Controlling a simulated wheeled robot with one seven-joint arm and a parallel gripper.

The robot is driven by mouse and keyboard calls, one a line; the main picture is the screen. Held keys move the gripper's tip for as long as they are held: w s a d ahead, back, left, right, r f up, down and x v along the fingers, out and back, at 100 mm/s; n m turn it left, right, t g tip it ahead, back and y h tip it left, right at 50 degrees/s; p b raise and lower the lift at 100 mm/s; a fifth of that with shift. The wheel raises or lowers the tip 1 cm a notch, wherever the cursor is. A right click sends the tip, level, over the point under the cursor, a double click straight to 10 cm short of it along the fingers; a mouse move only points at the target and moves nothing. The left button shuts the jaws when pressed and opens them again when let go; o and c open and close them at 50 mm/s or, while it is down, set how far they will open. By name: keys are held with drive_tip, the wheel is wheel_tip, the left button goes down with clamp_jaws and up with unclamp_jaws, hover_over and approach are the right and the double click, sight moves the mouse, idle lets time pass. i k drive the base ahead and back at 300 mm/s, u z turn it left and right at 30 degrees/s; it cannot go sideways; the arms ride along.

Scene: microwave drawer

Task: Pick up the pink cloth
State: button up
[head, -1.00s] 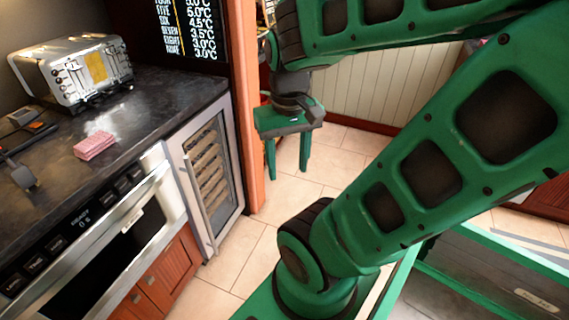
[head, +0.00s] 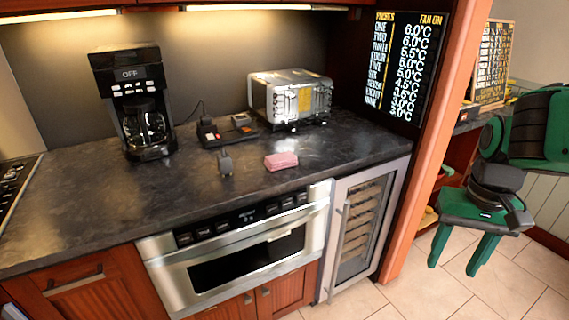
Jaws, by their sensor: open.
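The pink cloth (head: 281,161) is a small folded block lying on the dark countertop (head: 95,205), above the right part of the microwave drawer. My gripper (head: 453,262) hangs at the right of the head view, past the wooden post, above the tiled floor. Its two green fingers point down and stand apart, with nothing between them. It is well to the right of the cloth and touches nothing.
A silver toaster (head: 290,97), a black coffee maker (head: 132,105) and a black tray of small items (head: 227,130) stand behind the cloth. A small dark object (head: 225,163) is left of it. The wooden post (head: 432,130) stands between counter and gripper.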

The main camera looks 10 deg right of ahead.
sight(277, 162)
drive_tip(key=k, duration=0.65)
drive_tip(key=u, duration=0.4)
drive_tip(key=i, duration=1.55)
drive_tip(key=z, duration=0.45)
